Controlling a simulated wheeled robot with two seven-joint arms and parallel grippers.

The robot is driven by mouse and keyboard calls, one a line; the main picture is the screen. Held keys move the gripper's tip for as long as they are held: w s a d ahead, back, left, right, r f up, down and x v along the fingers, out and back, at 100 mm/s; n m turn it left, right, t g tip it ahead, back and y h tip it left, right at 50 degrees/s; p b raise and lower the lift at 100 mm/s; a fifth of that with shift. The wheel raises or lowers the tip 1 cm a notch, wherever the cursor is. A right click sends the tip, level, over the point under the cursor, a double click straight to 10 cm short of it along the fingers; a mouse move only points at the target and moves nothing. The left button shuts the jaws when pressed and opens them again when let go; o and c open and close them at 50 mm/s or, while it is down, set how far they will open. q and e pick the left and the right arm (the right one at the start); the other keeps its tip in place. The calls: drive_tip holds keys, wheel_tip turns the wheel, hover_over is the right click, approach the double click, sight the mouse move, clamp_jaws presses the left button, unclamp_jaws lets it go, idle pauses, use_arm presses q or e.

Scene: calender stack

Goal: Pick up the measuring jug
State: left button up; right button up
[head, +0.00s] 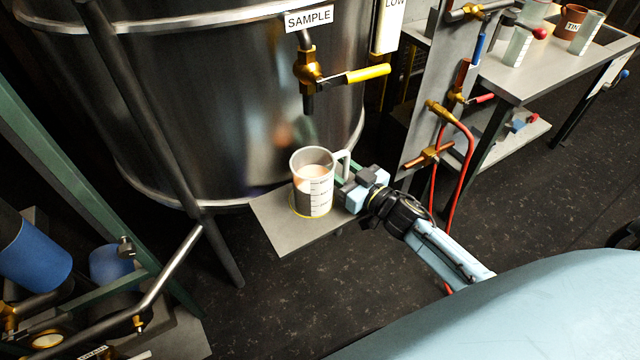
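The measuring jug (313,187) is a clear cup with dark graduation marks, a white handle (343,163) on its right side and pale contents. It stands upright on a small grey shelf (270,226) below the sample tap. My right gripper (352,186) is at the jug's right side, close to the handle. Its fingers are partly hidden by the gripper body and the handle, so I cannot tell whether they are closed on it. My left gripper is not in view.
A large steel tank (225,100) stands behind the jug. Its brass tap (308,70) with a yellow lever (368,74) hangs above the jug. A grey panel with valves and red hoses (468,165) is to the right. A side table (500,82) holds several containers.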

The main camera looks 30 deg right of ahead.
drive_tip(key=shift+c, duration=0.5)
clamp_jaws()
drive_tip(key=shift+w+r, duration=0.1)
drive_tip(key=shift+r, duration=0.1)
